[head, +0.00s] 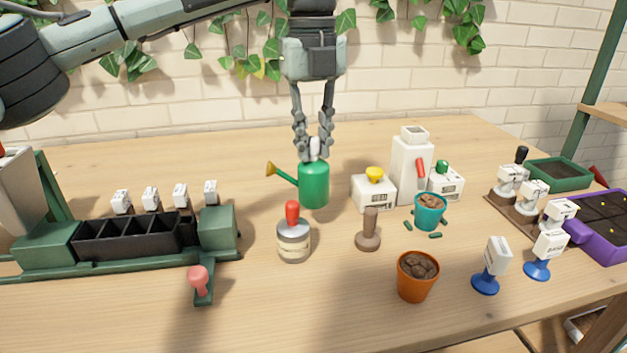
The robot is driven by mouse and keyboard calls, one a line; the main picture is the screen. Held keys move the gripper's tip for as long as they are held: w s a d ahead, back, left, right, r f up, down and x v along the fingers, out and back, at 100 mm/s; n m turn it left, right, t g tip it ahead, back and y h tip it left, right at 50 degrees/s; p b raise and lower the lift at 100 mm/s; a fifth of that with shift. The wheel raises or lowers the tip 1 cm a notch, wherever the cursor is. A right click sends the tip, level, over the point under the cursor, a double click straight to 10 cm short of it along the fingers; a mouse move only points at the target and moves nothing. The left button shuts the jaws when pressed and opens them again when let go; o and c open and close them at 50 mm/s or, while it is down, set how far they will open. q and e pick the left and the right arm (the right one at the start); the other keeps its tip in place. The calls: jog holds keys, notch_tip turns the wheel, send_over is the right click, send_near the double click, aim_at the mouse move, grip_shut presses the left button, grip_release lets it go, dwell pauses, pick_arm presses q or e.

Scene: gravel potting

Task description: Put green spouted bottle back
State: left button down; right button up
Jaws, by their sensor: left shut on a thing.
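The green spouted bottle (314,187) stands upright at the middle of the table, its thin spout with a yellow-orange tip pointing left. My left gripper (314,152) reaches down from above and is shut on the pale top of the bottle. The bottle's base is at or very close to the table top; I cannot tell whether it touches. My right gripper is not in the head view.
A tin with a red knob (293,240) and a brown tamper (368,232) stand in front. White machines (410,165), a teal pot (430,212) and an orange pot (417,277) are to the right. A dark compartment tray (125,238) is left. Table behind the bottle is clear.

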aim_at(313, 159)
pick_arm(q)
notch_tip(313, 159, down, 5)
jog(key=shift+r, duration=0.15)
jog(key=shift+f, duration=0.35)
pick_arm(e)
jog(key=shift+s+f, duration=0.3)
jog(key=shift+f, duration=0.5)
pick_arm(q)
jog(key=shift+f, duration=0.1)
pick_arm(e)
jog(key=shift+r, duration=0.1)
pick_arm(q)
jog(key=c, duration=1.4)
grip_release()
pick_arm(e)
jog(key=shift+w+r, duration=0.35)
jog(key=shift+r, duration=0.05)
